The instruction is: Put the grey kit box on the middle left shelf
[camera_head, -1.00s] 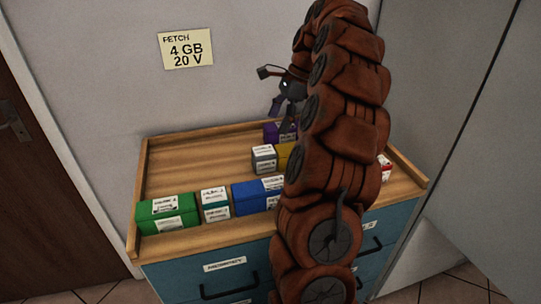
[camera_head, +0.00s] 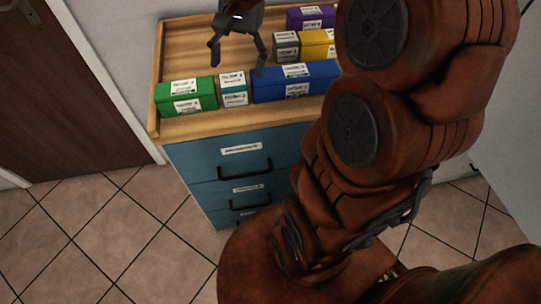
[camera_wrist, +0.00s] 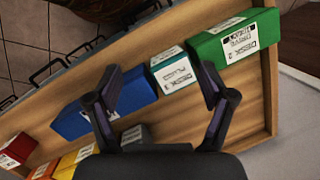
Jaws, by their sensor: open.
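The small grey kit box (camera_head: 285,46) with white labels stands on the wooden dresser top (camera_head: 188,68), left of the yellow box and behind the blue one. It also shows in the wrist view (camera_wrist: 134,136), partly hidden behind my gripper. My gripper (camera_head: 237,68) is open and empty, above the dresser top and left of the grey box in the head view. In the wrist view its fingers (camera_wrist: 160,85) are spread above the teal and blue boxes. No shelf shows in these frames.
Green (camera_head: 187,97), teal-and-white (camera_head: 233,90) and blue (camera_head: 294,84) boxes line the front. Yellow (camera_head: 318,44) and purple (camera_head: 311,17) boxes stand behind. A red box (camera_wrist: 17,150) shows in the wrist view. The top has a raised rim. Blue drawers (camera_head: 238,172) are below; floor on the left is clear.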

